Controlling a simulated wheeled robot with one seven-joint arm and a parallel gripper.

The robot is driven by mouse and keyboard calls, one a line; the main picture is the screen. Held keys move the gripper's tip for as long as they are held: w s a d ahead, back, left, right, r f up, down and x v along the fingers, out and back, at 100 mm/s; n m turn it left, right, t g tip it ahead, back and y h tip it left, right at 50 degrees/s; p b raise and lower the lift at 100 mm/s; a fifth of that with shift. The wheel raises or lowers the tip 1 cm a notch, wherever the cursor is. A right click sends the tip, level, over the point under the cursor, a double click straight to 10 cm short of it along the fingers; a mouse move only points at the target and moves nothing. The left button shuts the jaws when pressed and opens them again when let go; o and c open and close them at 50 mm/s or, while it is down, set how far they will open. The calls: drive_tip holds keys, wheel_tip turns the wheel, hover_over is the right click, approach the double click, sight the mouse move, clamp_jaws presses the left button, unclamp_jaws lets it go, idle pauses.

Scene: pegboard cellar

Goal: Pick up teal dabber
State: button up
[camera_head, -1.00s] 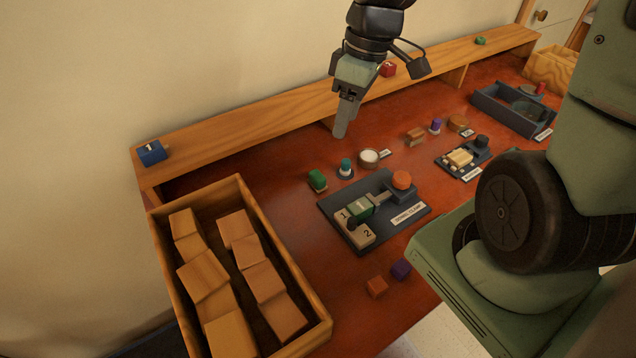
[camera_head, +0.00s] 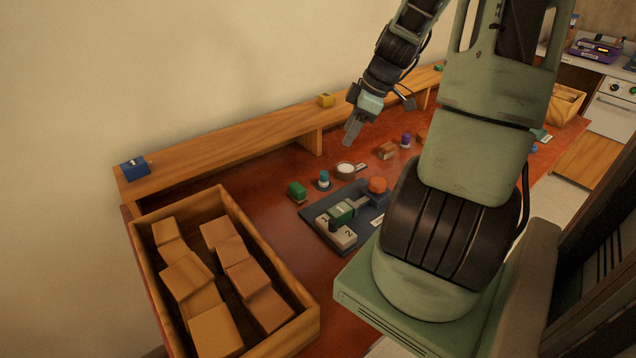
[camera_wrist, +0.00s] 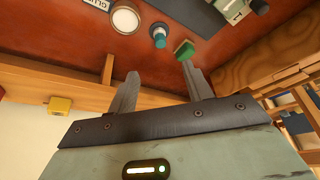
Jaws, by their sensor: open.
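The teal dabber (camera_head: 323,180) is a small upright piece with a teal top on a dark round base, on the red-brown table between a green block and a white round pot. In the wrist view the teal dabber (camera_wrist: 159,34) shows ahead of the fingers, roughly between their directions. My gripper (camera_head: 352,132) hangs above the table, behind and to the right of the dabber in the head view. In the wrist view my gripper (camera_wrist: 158,80) has its two fingers apart with nothing between them.
The green block (camera_head: 297,191) stands left of the dabber, the white pot (camera_head: 345,169) right of it. A dark clamp board (camera_head: 312,219) lies in front. A wooden crate of blocks (camera_head: 312,322) is at front left. A raised wooden shelf (camera_head: 220,147) runs along the wall.

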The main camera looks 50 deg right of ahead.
approach(324, 172)
drive_tip(key=x, duration=0.5)
drive_tip(key=shift+s+f, duration=0.15)
drive_tip(key=shift+s, duration=0.05)
drive_tip(key=shift+p+x, duration=0.85)
drive_tip(key=shift+x, duration=1.85)
clamp_jaws()
drive_tip(key=shift+w, duration=0.1)
wheel_tip(324, 172, up, 10)
drive_tip(key=shift+r+b, duration=0.1)
drive_tip(key=shift+b, duration=0.35)
drive_tip(key=c, duration=0.6)
unclamp_jaws()
drive_tip(key=shift+c, duration=0.2)
drive_tip(key=c, duration=0.3)
